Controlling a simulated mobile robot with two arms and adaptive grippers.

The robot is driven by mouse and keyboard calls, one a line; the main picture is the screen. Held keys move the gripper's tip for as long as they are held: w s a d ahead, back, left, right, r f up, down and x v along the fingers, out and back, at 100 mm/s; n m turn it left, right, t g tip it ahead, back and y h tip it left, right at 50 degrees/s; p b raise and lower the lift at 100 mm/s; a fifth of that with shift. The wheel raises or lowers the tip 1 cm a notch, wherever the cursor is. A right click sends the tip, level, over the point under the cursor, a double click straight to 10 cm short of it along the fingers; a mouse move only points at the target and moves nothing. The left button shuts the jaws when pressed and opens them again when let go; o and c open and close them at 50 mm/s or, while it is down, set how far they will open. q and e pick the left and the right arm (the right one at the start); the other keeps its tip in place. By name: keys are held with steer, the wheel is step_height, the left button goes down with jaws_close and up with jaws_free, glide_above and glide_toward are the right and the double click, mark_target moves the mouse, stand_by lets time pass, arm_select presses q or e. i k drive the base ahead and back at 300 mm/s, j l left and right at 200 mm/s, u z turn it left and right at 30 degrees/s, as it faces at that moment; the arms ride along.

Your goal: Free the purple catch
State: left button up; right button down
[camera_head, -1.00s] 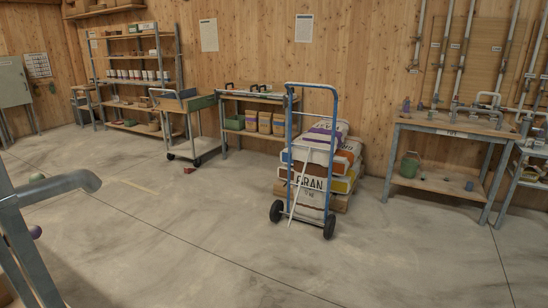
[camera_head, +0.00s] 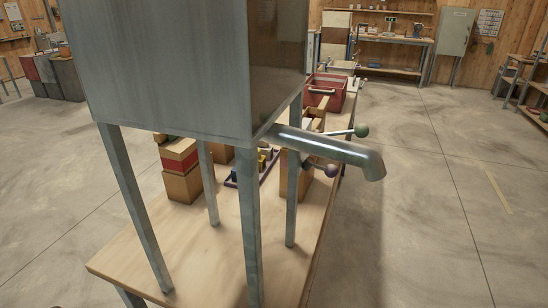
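A purple round knob (camera_head: 331,170), which looks like the purple catch, sits at the end of a short bar just below the grey spout (camera_head: 345,152) of the metal hopper (camera_head: 175,75). How the bar is fastened is hidden behind the spout and the hopper's legs. A second, green round knob (camera_head: 361,131) sits on another bar just above the spout. Neither my left nor my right gripper is in view.
The hopper stands on legs on a wooden table (camera_head: 190,250). Brown boxes (camera_head: 183,170), a purple-edged tray (camera_head: 262,165) and a red crate (camera_head: 325,92) are on or by it. The floor (camera_head: 430,220) to the right is clear.

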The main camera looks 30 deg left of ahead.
mark_target(331, 170)
steer(key=i+l+u, duration=0.2)
steer(key=u, duration=0.2)
steer(key=i+l+u, duration=0.1)
steer(key=l+u, duration=0.15)
steer(key=u, duration=0.15)
steer(key=i+l+u, duration=0.1)
steer(key=l+u, duration=0.3)
steer(key=i+l+u, duration=0.1)
steer(key=u, duration=0.35)
steer(key=l+u, duration=0.5)
steer(key=l, duration=0.25)
